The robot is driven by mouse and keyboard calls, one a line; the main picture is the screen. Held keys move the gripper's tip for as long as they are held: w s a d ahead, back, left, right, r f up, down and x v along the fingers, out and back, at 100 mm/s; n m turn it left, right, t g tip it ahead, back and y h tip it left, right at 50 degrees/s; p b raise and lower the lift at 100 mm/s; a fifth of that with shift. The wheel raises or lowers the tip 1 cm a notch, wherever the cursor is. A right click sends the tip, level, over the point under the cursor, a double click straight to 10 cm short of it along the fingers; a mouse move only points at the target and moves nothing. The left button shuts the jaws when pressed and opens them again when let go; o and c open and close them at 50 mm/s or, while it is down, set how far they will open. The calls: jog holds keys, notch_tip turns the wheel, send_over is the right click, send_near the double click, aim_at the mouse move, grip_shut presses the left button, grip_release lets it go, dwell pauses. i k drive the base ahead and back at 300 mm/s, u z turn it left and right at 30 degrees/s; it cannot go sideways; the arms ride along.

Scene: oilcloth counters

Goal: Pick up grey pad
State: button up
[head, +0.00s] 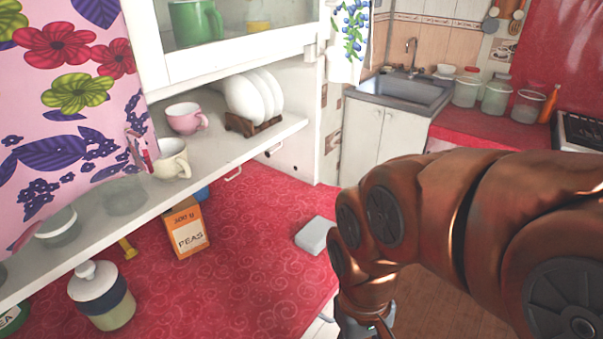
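The grey pad (314,234) is a small, flat, light-grey block. It lies on the red patterned counter (262,215) near its right edge. My copper-coloured arm comes in from the right, and part of it is close to the pad's right side in the picture. My gripper (378,326) is at the bottom edge, below and to the right of the pad. Only a little of the gripper shows and its fingertips are cut off. I cannot tell whether it is open or shut. Nothing visible touches the pad.
An orange peas box (186,229) and a lidded jar (104,296) stand on the counter left of the pad. A white shelf (235,143) with cups and a plate rack overhangs the back. The counter around the pad is clear.

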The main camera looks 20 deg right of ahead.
aim_at(312, 239)
jog(key=u, duration=2.6)
jog(key=k, duration=0.65)
jog(key=z, duration=0.85)
